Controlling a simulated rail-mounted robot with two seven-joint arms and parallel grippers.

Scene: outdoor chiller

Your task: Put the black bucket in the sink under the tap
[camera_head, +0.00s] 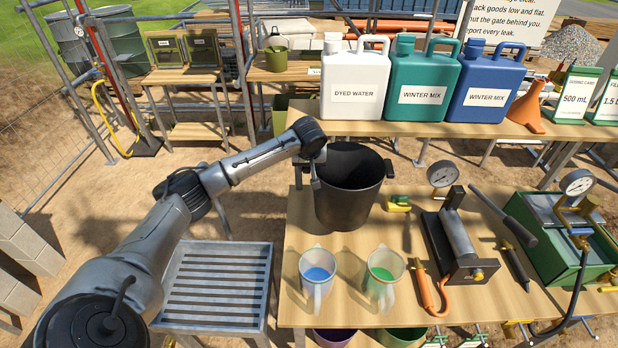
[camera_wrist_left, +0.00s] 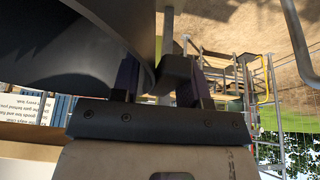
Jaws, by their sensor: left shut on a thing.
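The black bucket (camera_head: 345,205) is upright at the back left of the wooden table, its open mouth facing up. I cannot tell whether its base touches the table. My left gripper (camera_head: 317,178) is at the bucket's left side, just below the rim, shut on its lug handle. In the left wrist view the bucket's dark curved wall (camera_wrist_left: 75,50) fills the upper left, and the lug is between the fingers of the gripper (camera_wrist_left: 165,82). A matching lug shows on the bucket's right side. I cannot make out a clear sink or tap. My right gripper is out of view.
A slatted metal tray (camera_head: 218,285) stands left of the table. A blue-filled jug (camera_head: 318,275) and a green-filled jug (camera_head: 384,275) stand in front of the bucket. A pump (camera_head: 459,245) is to the right. White, teal and blue canisters line the bench behind. A red pipe (camera_head: 97,50) stands far left.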

